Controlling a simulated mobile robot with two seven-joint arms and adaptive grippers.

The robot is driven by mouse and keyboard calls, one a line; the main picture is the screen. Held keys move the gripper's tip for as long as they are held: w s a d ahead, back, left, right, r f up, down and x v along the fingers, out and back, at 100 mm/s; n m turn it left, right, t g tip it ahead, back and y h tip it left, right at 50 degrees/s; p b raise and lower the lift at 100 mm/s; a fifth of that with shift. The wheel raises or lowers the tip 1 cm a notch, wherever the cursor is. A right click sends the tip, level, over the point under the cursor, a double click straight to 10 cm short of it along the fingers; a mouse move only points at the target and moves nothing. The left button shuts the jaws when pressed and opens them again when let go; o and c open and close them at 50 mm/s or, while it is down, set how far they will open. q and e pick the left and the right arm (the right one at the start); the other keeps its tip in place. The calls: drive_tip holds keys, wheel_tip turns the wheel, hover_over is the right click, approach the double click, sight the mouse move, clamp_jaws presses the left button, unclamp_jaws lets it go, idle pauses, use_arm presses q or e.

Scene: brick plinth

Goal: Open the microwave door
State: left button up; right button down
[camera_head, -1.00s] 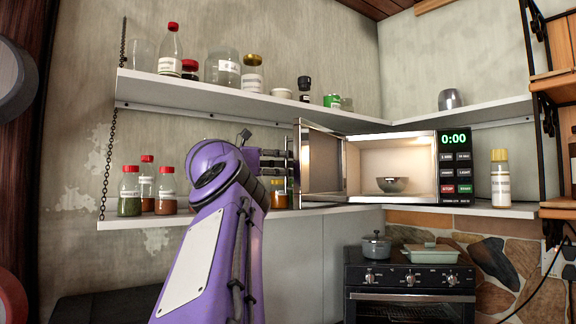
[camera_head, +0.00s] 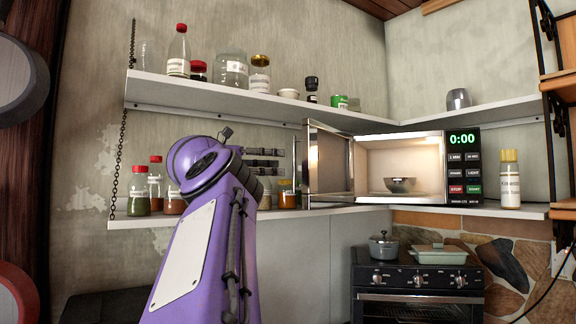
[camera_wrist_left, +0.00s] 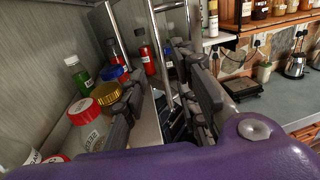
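The microwave (camera_head: 466,168) stands on the lower shelf with its inside lit. Its door (camera_head: 329,166) is swung wide open to the left, and a metal bowl (camera_head: 400,184) sits inside. My left gripper (camera_head: 266,162) is left of the door's free edge, with a small gap between them in the head view. In the left wrist view the left gripper (camera_wrist_left: 166,98) has its dark fingers apart, with nothing held between them. Metal bars show beyond the fingers there; I cannot tell for sure which parts they are. My right gripper is not in view.
Spice jars (camera_head: 140,192) stand on the lower shelf behind and left of my arm, close to the fingers in the wrist view. An upper shelf (camera_head: 215,98) with bottles runs above. A black oven (camera_head: 418,285) with a pot (camera_head: 383,246) is below the microwave.

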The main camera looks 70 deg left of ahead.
use_arm(q)
drive_tip(key=s, duration=0.5)
drive_tip(key=shift+s, duration=0.2)
drive_tip(key=shift+f, duration=0.1)
idle(0.4)
